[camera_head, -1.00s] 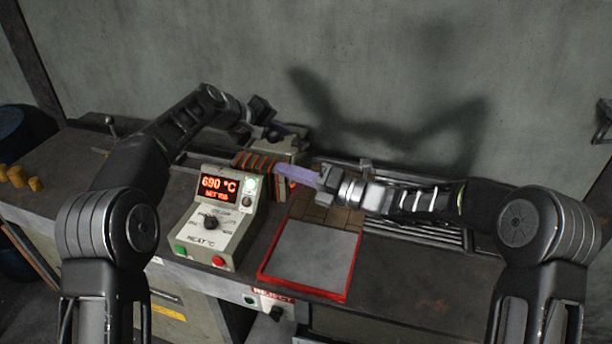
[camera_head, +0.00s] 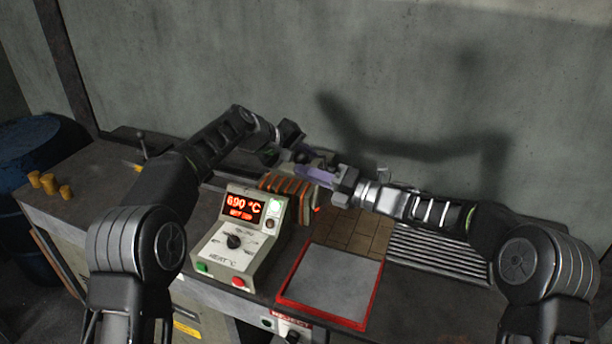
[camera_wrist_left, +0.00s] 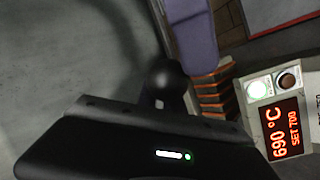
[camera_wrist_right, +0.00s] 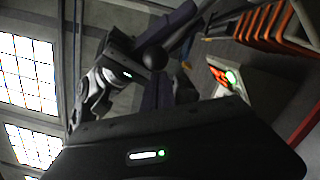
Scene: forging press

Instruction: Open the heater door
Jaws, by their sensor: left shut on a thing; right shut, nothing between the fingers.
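The heater (camera_head: 287,184), with glowing orange slats, stands behind the control box. My left gripper (camera_head: 302,152) is at the back of the heater, shut on what seems to be the heater door's handle; the fingers hide the grip itself. The door panel cannot be made out clearly. My right gripper (camera_head: 318,173) is shut and empty, its purple fingers pointing left over the heater's right end, close to the left gripper. In the left wrist view the orange slats (camera_wrist_left: 214,92) lie right of my gripper. In the right wrist view they show at the top right (camera_wrist_right: 278,30).
The control box (camera_head: 230,240) reads 690 °C, set 700, and stands in front of the heater. A red-framed grey plate (camera_head: 335,285) lies to its right, with brick tiles (camera_head: 357,232) behind. A grille (camera_head: 440,258) is farther right. A blue barrel (camera_head: 45,150) stands at left.

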